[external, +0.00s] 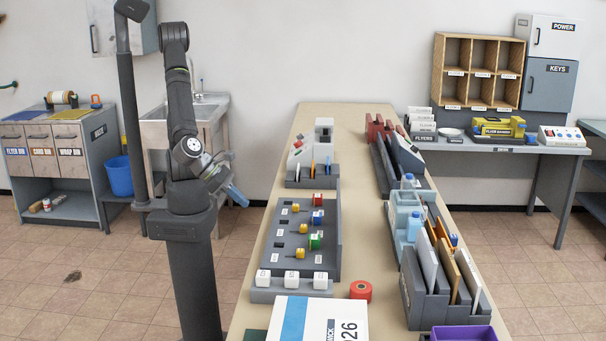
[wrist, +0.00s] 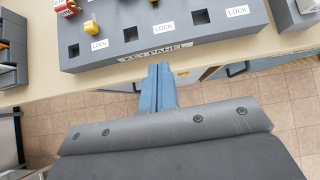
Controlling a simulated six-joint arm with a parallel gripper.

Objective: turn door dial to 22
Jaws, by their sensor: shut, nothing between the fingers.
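My gripper (external: 238,197) is at the left of the long table in the external view, beside its left edge. Its blue fingers are shut with nothing between them; in the wrist view they (wrist: 159,74) lie together just in front of the key panel (wrist: 155,55), apart from it. I cannot pick out a door dial in either view. A grey cabinet labelled KEYS (external: 550,86) and a cabinet labelled POWER (external: 551,38) hang on the back wall, too small to show a dial.
The key panel (external: 287,262) on the table (external: 318,118) holds several coloured keys and LOCK labels. White cubes (external: 292,279), a red roll (external: 360,290) and file racks (external: 429,307) stand nearby. A sink (external: 205,105) is behind my arm. The table's middle strip is fairly clear.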

